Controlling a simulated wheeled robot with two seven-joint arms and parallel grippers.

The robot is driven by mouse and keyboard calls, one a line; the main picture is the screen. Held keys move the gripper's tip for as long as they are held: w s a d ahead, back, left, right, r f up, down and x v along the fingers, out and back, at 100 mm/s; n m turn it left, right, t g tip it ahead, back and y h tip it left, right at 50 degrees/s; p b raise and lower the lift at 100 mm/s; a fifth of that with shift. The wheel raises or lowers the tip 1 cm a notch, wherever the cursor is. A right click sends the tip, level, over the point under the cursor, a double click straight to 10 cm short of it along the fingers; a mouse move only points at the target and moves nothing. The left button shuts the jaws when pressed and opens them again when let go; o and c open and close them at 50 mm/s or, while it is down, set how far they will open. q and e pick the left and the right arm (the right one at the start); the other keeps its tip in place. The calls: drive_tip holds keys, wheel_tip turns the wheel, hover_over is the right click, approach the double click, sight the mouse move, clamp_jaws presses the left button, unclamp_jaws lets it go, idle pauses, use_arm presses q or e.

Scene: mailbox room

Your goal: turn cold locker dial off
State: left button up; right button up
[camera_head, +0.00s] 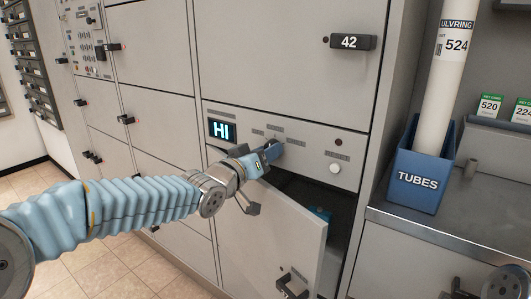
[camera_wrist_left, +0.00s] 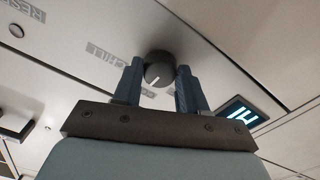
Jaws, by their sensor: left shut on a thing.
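The dial (camera_wrist_left: 158,70) is a dark round knob with a white pointer line on the grey panel of the cold locker (camera_head: 310,150). In the left wrist view its line points down and to the left, and a CHILL label (camera_wrist_left: 106,54) is to its left. My left gripper (camera_wrist_left: 160,88) is shut on the dial, one finger on each side. In the head view my left gripper (camera_head: 268,153) reaches the panel and largely hides the dial. The display (camera_head: 221,129) on the panel reads HI. A dark part at the lower right looks like my right gripper (camera_head: 490,284), with its fingertips unclear.
The locker door (camera_head: 275,235) below the panel stands open, with a dark compartment behind it. A white button (camera_head: 335,168) is on the panel's right. A blue TUBES bin (camera_head: 417,180) holding a white tube (camera_head: 440,85) stands on a metal shelf (camera_head: 450,229).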

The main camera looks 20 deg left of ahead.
use_arm(q)
drive_tip(key=n+p, duration=0.2)
drive_tip(key=n, duration=1.1)
drive_tip(key=shift+r+p, duration=0.1)
drive_tip(key=shift+p, duration=0.3)
drive_tip(key=o, duration=1)
drive_tip(key=shift+o, duration=0.2)
drive_tip(key=shift+s, duration=0.1)
